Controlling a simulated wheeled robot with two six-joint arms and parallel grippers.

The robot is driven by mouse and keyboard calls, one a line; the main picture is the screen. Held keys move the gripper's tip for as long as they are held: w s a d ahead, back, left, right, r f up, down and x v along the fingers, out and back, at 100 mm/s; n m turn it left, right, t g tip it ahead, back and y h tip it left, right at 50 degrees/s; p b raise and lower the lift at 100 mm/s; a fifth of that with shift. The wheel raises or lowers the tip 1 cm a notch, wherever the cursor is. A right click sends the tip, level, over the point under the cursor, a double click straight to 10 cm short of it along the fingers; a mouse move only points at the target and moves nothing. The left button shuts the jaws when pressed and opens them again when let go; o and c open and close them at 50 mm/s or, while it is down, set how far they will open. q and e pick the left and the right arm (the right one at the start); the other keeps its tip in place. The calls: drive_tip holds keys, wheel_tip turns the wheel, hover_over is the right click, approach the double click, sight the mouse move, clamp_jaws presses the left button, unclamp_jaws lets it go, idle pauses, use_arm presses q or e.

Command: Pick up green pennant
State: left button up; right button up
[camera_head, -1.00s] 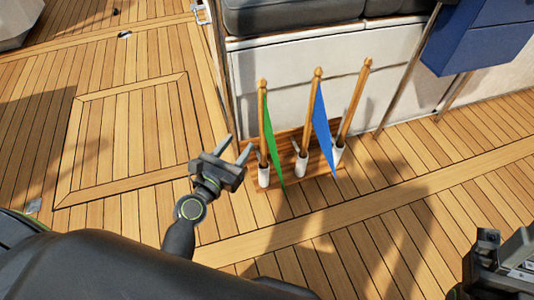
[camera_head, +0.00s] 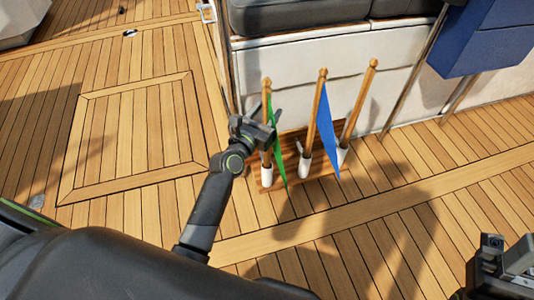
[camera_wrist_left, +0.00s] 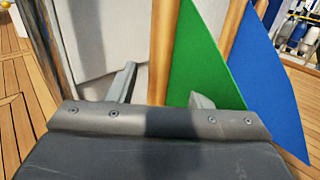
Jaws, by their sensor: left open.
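The green pennant (camera_head: 277,140) hangs on a wooden staff (camera_head: 266,100), the leftmost of three standing in white sockets on a wooden rack. My left gripper (camera_head: 261,116) is open at this staff, at about mid-height. In the left wrist view, the staff shows between the two fingers of the left gripper (camera_wrist_left: 160,88), and the green pennant (camera_wrist_left: 203,62) spreads to its right, partly behind the right finger. I cannot tell whether the fingers touch it. My right gripper (camera_head: 490,268) is only partly in view at the lower right, and its jaws are unclear.
A blue pennant (camera_head: 327,130) hangs on the middle staff, close to the right. The third staff (camera_head: 358,105) leans right and shows no pennant. The rack (camera_head: 326,168) stands before a white bench wall (camera_head: 300,62). The deck at left is clear.

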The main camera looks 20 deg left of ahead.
use_arm(q)
drive_tip(key=shift+w+d, duration=0.1)
drive_tip(key=shift+w, duration=0.25)
drive_tip(key=shift+c, duration=0.2)
clamp_jaws()
drive_tip(key=shift+r, duration=0.2)
